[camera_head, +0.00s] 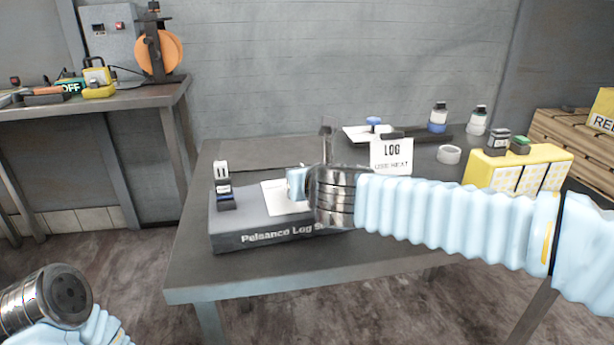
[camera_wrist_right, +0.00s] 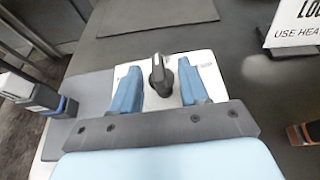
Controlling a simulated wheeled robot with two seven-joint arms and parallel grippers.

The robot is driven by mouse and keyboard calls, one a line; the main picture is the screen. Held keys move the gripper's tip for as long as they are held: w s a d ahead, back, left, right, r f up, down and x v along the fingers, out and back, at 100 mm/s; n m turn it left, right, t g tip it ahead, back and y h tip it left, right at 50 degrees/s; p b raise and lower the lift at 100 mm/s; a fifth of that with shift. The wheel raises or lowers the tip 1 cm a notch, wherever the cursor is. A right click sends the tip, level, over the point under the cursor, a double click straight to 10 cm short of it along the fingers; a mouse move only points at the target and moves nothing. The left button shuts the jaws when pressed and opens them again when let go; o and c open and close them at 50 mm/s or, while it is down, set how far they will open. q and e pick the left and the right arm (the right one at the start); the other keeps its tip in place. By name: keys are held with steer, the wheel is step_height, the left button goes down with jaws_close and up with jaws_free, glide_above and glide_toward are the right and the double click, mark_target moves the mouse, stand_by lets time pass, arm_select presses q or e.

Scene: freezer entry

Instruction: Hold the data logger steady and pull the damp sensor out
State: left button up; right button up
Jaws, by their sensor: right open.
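A dark grey base (camera_head: 262,231) lettered "Pelsance Log S…" lies on the table. A small upright device (camera_head: 225,200), dark below with a pale two-pronged top piece (camera_head: 221,170), stands at its left end. It appears to be the logger with its sensor, though I cannot tell for certain. The device also shows in the right wrist view (camera_wrist_right: 28,92). A white plate (camera_wrist_right: 146,72) on the base carries a dark knob (camera_wrist_right: 160,78). My right gripper (camera_head: 296,183) is open over this plate, its blue fingers (camera_wrist_right: 160,90) either side of the knob. My left gripper's fingers are not visible.
A "LOG" card (camera_head: 391,157) stands behind my right arm. Bottles (camera_head: 438,117), a white ring (camera_head: 448,154) and a yellow case (camera_head: 517,171) occupy the table's right side. A side bench (camera_head: 125,99) stands at left. The table's front left is clear.

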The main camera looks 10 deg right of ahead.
steer(key=shift+c, duration=0.2)
jaws_close()
stand_by(0.4)
